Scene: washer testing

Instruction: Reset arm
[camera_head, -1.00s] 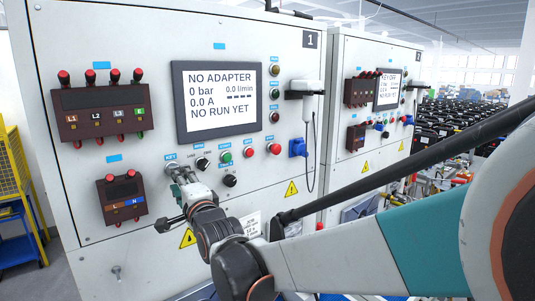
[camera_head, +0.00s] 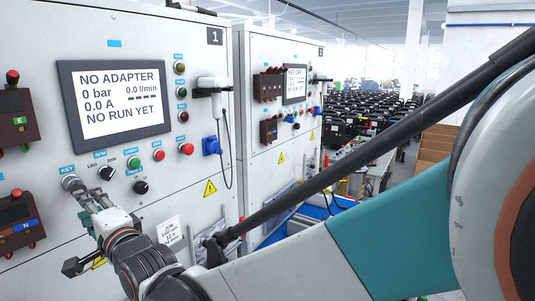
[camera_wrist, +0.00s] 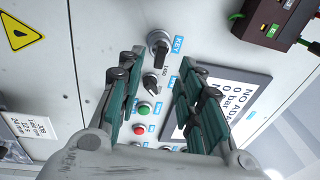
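My gripper (camera_head: 88,200) is at the front of panel 1, just below and right of the KEY switch (camera_head: 70,182). In the wrist view my gripper (camera_wrist: 161,64) has its two teal-padded fingers spread apart with nothing between the tips. The KEY switch (camera_wrist: 158,43) is a silver ring with a dark insert, just beyond the fingertips. I cannot tell whether a finger touches it. The panel screen (camera_head: 115,98) reads "NO ADAPTER", "0 bar", "0.0 l/min", "0.0 A" and "NO RUN YET".
Black knobs (camera_head: 106,173), a green button (camera_head: 134,163) and red buttons sit close right of my gripper. A white handheld device (camera_head: 214,84) hangs on the panel's right side. A second panel (camera_head: 285,125) stands to the right. Many dark machines (camera_head: 370,112) fill the back.

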